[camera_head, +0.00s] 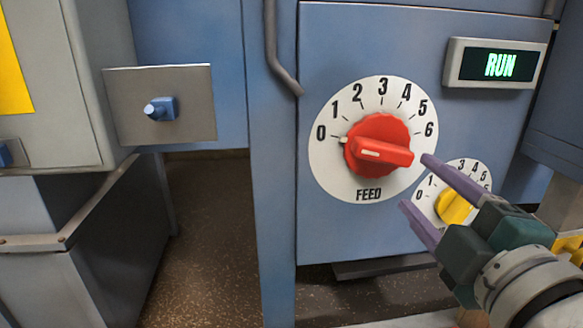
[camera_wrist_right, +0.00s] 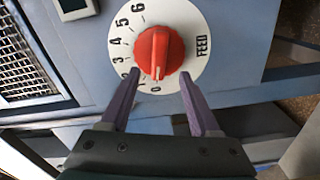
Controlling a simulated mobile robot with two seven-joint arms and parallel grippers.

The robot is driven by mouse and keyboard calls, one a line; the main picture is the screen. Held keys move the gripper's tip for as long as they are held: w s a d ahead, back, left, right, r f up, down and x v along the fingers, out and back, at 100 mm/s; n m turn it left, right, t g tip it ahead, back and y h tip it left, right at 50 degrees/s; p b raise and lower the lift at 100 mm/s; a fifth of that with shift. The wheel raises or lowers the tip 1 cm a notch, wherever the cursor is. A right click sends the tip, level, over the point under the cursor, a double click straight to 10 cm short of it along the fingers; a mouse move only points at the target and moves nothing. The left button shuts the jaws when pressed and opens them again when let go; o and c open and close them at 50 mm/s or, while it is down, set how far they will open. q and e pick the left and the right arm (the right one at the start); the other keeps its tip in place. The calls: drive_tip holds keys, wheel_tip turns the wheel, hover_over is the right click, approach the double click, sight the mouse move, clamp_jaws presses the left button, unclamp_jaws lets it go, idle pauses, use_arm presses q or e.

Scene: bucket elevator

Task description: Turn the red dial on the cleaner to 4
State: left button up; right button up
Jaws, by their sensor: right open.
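The red dial (camera_head: 380,145) sits on a white round plate marked FEED, with numbers 0 to 6, on the blue machine front. Its white mark is at the left, close to 0. In the right wrist view the red dial (camera_wrist_right: 160,52) has its raised bar pointing down toward 0. My right gripper (camera_head: 415,182) is open and empty, its purple fingers at the lower right of the plate in the head view. In the wrist view the fingertips are spread to either side of the dial's lower end; I cannot tell whether they touch it. My left gripper is not in view.
A smaller yellow dial (camera_head: 455,207) with its own numbered plate is partly behind my right gripper. A display reading RUN (camera_head: 497,65) is at upper right. A grey plate with a blue knob (camera_head: 162,108) is at left. Brown floor (camera_head: 210,220) shows in the gap.

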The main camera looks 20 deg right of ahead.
sight(390, 157)
drive_tip(key=b+x, duration=0.1)
drive_tip(key=x, duration=0.8)
drive_tip(key=shift+w+b, duration=0.25)
drive_tip(key=shift+b, duration=0.1)
clamp_jaws()
